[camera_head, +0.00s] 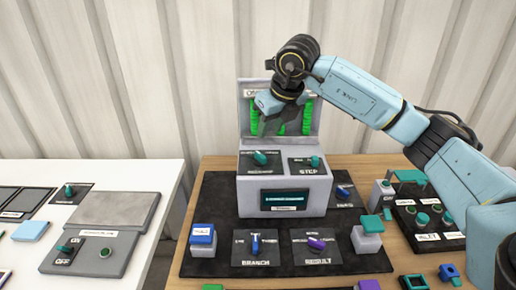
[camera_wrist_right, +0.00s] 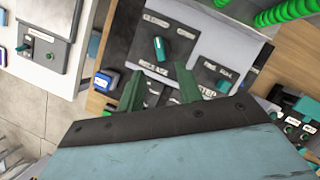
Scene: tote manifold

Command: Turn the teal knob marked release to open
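A teal knob (camera_head: 260,158) sits on a dark plate at the upper left of the grey box's sloped top. Its label is too small to read surely in the head view; in the right wrist view the same knob (camera_wrist_right: 160,48) has a label that seems to read release. Its handle lies at a slant. My right gripper (camera_head: 272,128) is above and behind the knob, in front of the raised back panel. In the right wrist view its green fingers (camera_wrist_right: 157,82) are apart, with nothing between them. The knob shows beyond the fingertips, not touched. My left gripper is not in view.
A second teal knob (camera_head: 315,161), marked step, is on the box's right. Green coils (camera_head: 254,118) line the back panel. Branch (camera_head: 255,244) and result (camera_head: 316,243) knobs stand in front on the black mat (camera_head: 213,220). A white table (camera_head: 150,176) is at left.

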